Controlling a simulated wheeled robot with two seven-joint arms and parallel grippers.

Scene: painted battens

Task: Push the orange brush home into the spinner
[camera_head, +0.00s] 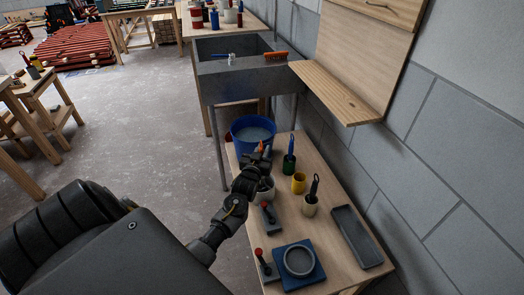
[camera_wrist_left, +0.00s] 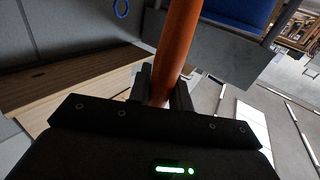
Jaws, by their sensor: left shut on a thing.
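My left gripper (camera_head: 259,160) is shut on the orange brush (camera_head: 264,147), above the back left part of the wooden table. In the left wrist view the brush's orange handle (camera_wrist_left: 178,45) rises from between the two fingers (camera_wrist_left: 160,88). The brush's lower end is hidden by the gripper. A pale cup (camera_head: 266,193) stands just below the gripper, partly covered by it. A blue square base with a grey ring (camera_head: 299,261) sits at the table's front; I cannot tell for sure whether it is the spinner. My right gripper is out of view.
A blue bucket (camera_head: 253,131) stands behind the gripper. Green (camera_head: 289,165), yellow (camera_head: 298,183) and cream (camera_head: 310,205) pots stand to the right. A grey tray (camera_head: 357,237) lies by the wall, and two red-knobbed grey tools lie at the left edge. A wooden shelf (camera_head: 335,92) juts out above.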

